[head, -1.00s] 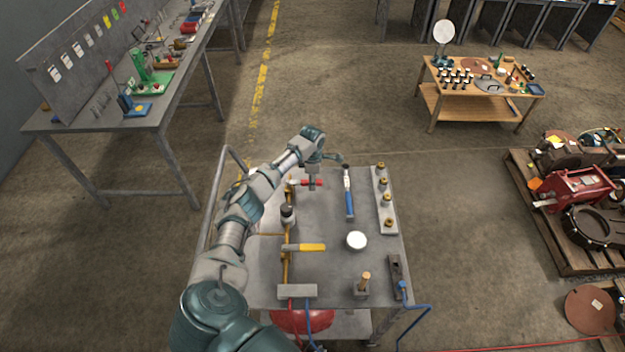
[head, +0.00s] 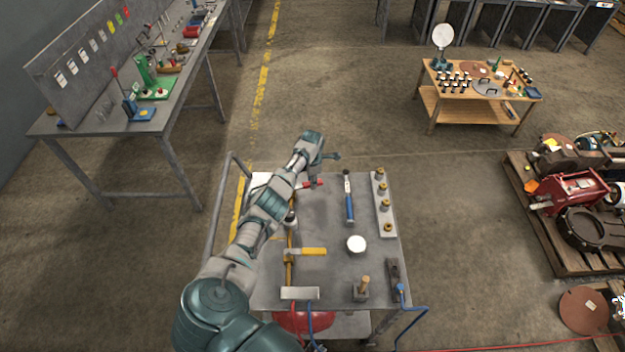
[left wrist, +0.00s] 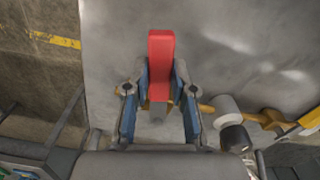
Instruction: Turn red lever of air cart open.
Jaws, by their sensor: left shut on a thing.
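The air cart (head: 330,220) stands in front of me with a grey metal top. Its red lever (head: 313,184) is at the far part of the top, partly hidden by my left arm. In the left wrist view the red lever (left wrist: 161,62) sticks out between the two fingers. My left gripper (left wrist: 160,95) is shut on it, one finger on each side. In the head view the left gripper (head: 312,172) is over the far end of the cart, its fingertips mostly hidden. My right gripper is in neither view.
A yellow lever (head: 308,251) sits on the brass pipe nearer me. A blue-handled tool (head: 349,200), a white round cap (head: 356,244) and a strip of brass fittings (head: 385,205) lie on the cart top. A pallet with machine parts (head: 570,240) stands at right.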

